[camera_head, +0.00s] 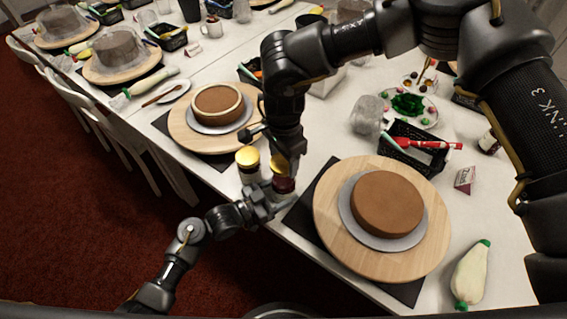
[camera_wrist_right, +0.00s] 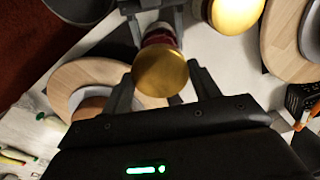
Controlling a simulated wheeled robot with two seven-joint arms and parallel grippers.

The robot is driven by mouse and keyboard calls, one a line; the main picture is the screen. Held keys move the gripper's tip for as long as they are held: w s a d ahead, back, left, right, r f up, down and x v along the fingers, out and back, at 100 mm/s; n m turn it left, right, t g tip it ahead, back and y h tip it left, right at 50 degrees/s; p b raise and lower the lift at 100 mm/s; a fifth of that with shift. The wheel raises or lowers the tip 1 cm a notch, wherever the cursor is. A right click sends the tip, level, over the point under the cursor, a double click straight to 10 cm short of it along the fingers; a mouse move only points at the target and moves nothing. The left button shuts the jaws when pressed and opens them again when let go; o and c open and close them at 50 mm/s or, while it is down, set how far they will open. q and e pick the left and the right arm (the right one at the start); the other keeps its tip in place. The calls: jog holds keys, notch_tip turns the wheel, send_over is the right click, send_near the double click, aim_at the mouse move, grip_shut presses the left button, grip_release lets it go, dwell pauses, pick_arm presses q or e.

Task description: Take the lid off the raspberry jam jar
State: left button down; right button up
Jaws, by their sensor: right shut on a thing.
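The raspberry jam jar (camera_head: 283,186) is dark red and stands at the near table edge. Its gold lid (camera_head: 279,163) is partly hidden by my right gripper (camera_head: 284,160), which comes down from above. In the right wrist view the gold lid (camera_wrist_right: 161,72) sits between the fingers of my right gripper (camera_wrist_right: 163,88), shut on it. The red jar (camera_wrist_right: 158,36) shows just beyond it; I cannot tell whether lid and jar touch. My left gripper (camera_head: 270,203) is low at the jar's body, with fingers beside it; its grip is partly hidden.
Another gold-lidded jar (camera_head: 248,171) stands close on the left. A cake turntable (camera_head: 335,225) is to the right and another turntable (camera_head: 183,130) is behind left. A black basket (camera_head: 425,160) and a piping bag (camera_head: 470,275) are farther right.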

jog(key=shift+r, duration=0.4)
pick_arm(q)
jog(key=shift+c, duration=1.4)
grip_release()
pick_arm(e)
notch_tip(320, 180, down, 2)
jog(key=shift+f+b, duration=0.1)
jog(key=shift+b, duration=0.9)
pick_arm(q)
jog(key=v, duration=1.2)
jog(key=shift+s, duration=0.1)
pick_arm(e)
jog(key=shift+s, duration=0.1)
